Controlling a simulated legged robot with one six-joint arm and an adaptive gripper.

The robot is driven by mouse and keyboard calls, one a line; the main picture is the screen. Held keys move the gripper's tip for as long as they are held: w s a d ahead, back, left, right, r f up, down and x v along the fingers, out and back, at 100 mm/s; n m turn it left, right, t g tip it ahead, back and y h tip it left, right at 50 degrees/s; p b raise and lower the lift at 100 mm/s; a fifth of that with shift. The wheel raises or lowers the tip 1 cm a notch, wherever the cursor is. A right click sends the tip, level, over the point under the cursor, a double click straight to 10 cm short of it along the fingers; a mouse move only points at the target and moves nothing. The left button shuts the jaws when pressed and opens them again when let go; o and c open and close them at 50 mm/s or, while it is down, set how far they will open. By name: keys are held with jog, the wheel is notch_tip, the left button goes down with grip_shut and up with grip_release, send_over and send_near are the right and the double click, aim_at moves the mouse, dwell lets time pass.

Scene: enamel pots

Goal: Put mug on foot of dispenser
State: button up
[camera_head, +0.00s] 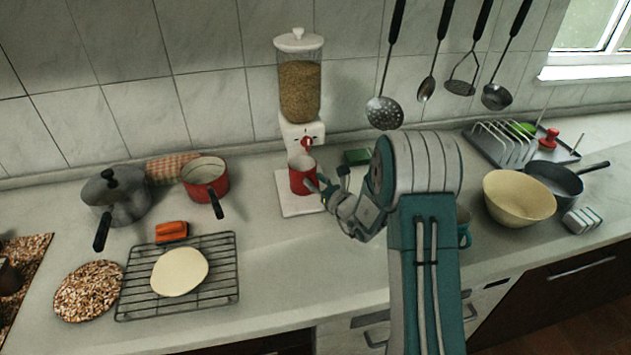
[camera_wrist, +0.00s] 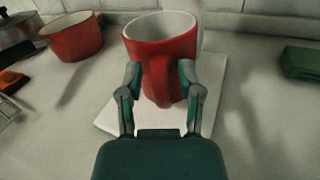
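The red mug (camera_head: 302,176) with a pale inside is upright or nearly so over the white foot (camera_head: 290,207) of the dispenser (camera_head: 300,90). In the wrist view the mug (camera_wrist: 160,45) is in front of my gripper (camera_wrist: 161,76), with its handle between the two fingers. The fingers are part-way closed and appear to press on the handle's sides. The white foot (camera_wrist: 118,115) shows under and around the mug. Whether the mug's base touches the foot is hard to tell. In the head view my gripper (camera_head: 325,188) reaches the mug from the right.
A red pot (camera_head: 205,178) and a grey pot (camera_head: 117,198) stand left of the dispenser. A wire rack (camera_head: 222,262) lies in front of them. A green box (camera_head: 357,157) is right of the foot. A cream bowl (camera_head: 518,197) stands farther right. Utensils hang above.

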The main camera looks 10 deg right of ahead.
jog(key=v, duration=1.2)
jog(key=shift+r, duration=0.1)
jog(key=s+a+r+n+g+y, duration=0.3)
jog(key=s+a+r+n+g, duration=0.3)
jog(key=a+n, duration=0.25)
jog(key=s+a+r+n+g+y, duration=0.2)
jog(key=s+a+r+n+g, duration=0.4)
jog(key=s+n, duration=0.35)
jog(key=s+d+n+g+h, duration=0.2)
jog(key=s+n+h, duration=0.4)
jog(key=s+n, duration=0.25)
jog(key=s+d+r+n+t+h, duration=0.3)
jog(key=s+d+r+n+h, duration=0.1)
jog(key=d+n+h, duration=0.1)
jog(key=shift+s+d+n+h, duration=0.2)
jog(key=shift+d+n+h, duration=0.15)
jog(key=shift+d+h, duration=0.5)
